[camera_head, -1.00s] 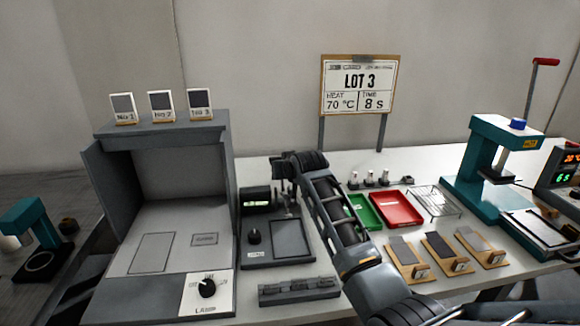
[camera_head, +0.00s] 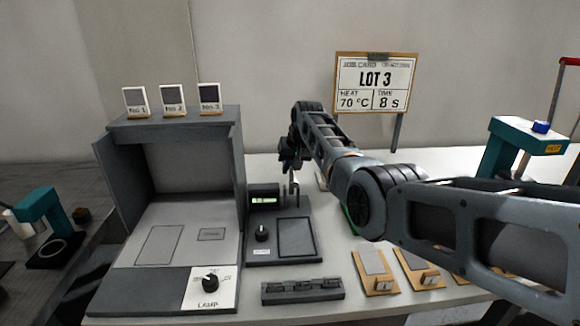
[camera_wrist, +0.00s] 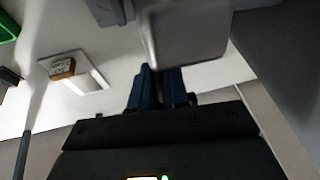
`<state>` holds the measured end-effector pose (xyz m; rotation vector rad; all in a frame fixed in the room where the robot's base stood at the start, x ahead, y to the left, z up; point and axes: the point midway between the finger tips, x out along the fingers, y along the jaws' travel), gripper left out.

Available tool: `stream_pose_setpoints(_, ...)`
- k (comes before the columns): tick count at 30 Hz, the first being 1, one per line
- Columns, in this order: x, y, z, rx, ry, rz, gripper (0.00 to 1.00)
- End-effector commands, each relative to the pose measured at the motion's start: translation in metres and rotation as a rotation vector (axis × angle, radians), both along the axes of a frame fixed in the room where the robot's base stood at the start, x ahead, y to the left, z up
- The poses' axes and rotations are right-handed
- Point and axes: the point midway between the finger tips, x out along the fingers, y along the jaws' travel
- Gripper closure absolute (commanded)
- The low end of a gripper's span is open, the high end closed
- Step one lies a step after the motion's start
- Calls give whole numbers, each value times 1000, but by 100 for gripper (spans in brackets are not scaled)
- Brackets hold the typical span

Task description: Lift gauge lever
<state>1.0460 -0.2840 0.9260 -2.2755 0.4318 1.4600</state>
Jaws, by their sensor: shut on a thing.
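The gauge is a dark grey bench unit (camera_head: 282,258) with a knob, a framed flat plate and a black display housing (camera_head: 264,204) with a lit green readout. My gripper (camera_head: 291,168) is above the right side of the display housing, with a thin upright metal rod (camera_head: 292,188) just below it. My gripper is shut on the gauge lever, which is mostly hidden by the fingers. In the wrist view the dark blue fingers (camera_wrist: 158,78) are close together beside the black housing (camera_wrist: 165,140). A blurred grey block (camera_wrist: 185,35) stands close above them.
A grey lamp booth (camera_head: 172,200) stands left of the gauge, with several sample cards on top. A dark slotted rack (camera_head: 302,290) lies in front. Sample holders (camera_head: 374,270) lie to the right. My arm hides much of the right bench. A teal press (camera_head: 520,145) stands beyond.

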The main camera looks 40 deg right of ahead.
Motion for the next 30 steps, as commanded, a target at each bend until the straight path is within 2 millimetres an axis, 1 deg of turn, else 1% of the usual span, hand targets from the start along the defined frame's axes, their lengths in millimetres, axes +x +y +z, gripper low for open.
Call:
stream_pose_setpoints(1, 0, 1, -4, -3, 0, 3, 100)
stream_pose_setpoints(6, -1, 1, -6, -5, -1, 3, 100)
stream_pose_setpoints(21, -1, 1, -7, -6, -1, 3, 100)
stream_pose_setpoints(22, -1, 1, -7, -6, -1, 3, 82)
stream_pose_setpoints(27, -1, 1, -6, -5, -1, 2, 66)
stream_pose_setpoints(30, -1, 1, -6, -4, -2, 1, 65)
